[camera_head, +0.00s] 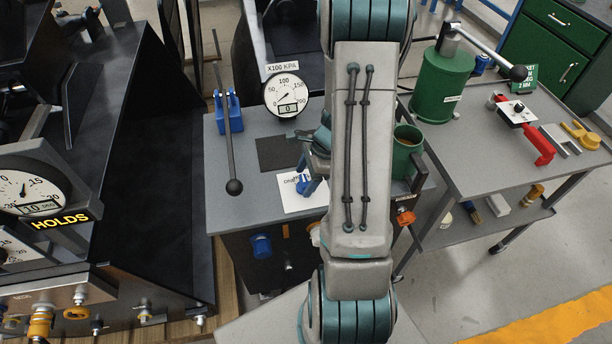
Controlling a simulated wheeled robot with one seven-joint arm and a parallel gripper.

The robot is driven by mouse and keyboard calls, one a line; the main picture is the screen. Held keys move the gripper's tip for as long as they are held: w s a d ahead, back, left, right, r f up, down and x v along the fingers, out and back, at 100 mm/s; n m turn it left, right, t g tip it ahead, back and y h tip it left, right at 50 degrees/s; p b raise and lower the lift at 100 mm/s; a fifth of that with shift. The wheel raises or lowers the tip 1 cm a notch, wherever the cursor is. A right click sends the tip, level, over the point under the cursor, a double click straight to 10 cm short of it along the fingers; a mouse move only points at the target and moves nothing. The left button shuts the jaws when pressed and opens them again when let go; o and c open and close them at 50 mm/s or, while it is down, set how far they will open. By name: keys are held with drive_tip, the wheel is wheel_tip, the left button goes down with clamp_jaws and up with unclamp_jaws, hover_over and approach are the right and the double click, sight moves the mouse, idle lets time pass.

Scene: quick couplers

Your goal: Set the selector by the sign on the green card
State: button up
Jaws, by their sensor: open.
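A white plate (289,204) with partly covered lettering lies on the grey bench and looks like the selector's face. A small blue part (303,184), seemingly its knob, shows at its upper right; its setting cannot be read. My gripper (311,177) is open, close above or beside the blue part. My arm hides much of the gripper and the plate's right side, so contact cannot be told. The green card (524,79) stands at the back of the right-hand cart. Its small white writing is only partly legible, and the sign cannot be made out.
A tall black lever (231,150) with a blue base and a round gauge (287,95) stand on the bench. A green mug (406,152) is right of my arm. The cart (470,165) bears a green pump (442,85) with a long handle and a red tool (538,147).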

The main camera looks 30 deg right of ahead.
drive_tip(key=c, duration=1)
drive_tip(key=shift+n, duration=0.4)
drive_tip(key=n, duration=0.1)
drive_tip(key=n+g, duration=0.1)
drive_tip(key=n, duration=0.1)
drive_tip(key=shift+w+n+g, duration=0.2)
drive_tip(key=shift+n+g, duration=0.1)
drive_tip(key=shift+n+g+b, duration=0.5)
drive_tip(key=shift+n+g, duration=0.3)
drive_tip(key=shift+n, duration=1.4)
drive_tip(key=shift+w, duration=0.1)
drive_tip(key=o, duration=1)
drive_tip(key=shift+a, duration=0.1)
